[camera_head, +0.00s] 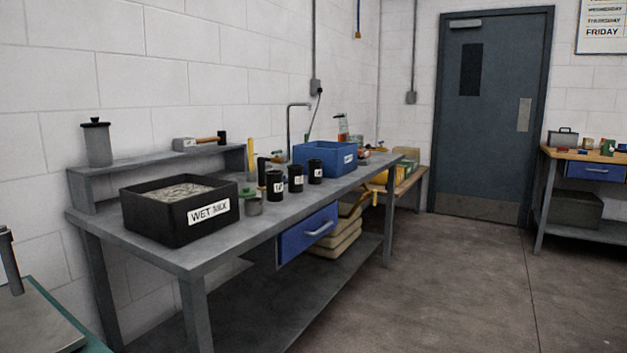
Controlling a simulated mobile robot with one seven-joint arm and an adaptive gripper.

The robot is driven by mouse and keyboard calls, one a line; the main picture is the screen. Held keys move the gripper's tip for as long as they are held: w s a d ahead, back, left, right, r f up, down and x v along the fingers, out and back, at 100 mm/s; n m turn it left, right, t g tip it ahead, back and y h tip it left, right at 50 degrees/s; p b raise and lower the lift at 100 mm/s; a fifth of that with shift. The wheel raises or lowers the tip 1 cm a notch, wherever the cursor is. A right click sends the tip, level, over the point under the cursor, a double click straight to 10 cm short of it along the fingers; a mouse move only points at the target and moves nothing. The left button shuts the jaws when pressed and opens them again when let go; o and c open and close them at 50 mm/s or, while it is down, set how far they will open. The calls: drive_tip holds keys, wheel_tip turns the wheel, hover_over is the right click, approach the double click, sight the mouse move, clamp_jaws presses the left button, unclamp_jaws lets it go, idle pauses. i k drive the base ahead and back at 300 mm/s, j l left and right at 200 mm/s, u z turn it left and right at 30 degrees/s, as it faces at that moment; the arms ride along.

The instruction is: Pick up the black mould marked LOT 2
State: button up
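Three black cylindrical moulds stand upright in a row along the front part of the grey workbench (243,233). They are the near mould (274,192), the middle mould (296,183) and the far mould (315,175). Each has a small white label facing me. The lettering is too small to read, so I cannot tell which one is LOT 2. My gripper is not in view.
A raised shelf (150,163) runs along the wall. Open floor (450,280) lies right of the bench.

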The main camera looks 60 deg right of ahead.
sight(295, 171)
drive_tip(key=k+l, duration=0.15)
drive_tip(key=l, duration=0.3)
drive_tip(key=k+l+z, duration=0.1)
drive_tip(key=l, duration=0.4)
drive_tip(key=k+l+z, duration=0.1)
drive_tip(key=l, duration=0.4)
drive_tip(key=k+l, duration=0.25)
drive_tip(key=l, duration=0.25)
drive_tip(key=k+l+z, duration=0.1)
drive_tip(key=l, duration=0.4)
drive_tip(key=k+l, duration=0.1)
drive_tip(key=l, duration=0.4)
drive_tip(key=k+l+z, duration=0.1)
drive_tip(key=l, duration=0.4)
drive_tip(key=k+l, duration=0.1)
drive_tip(key=l, duration=0.4)
drive_tip(key=k+z, duration=0.05)
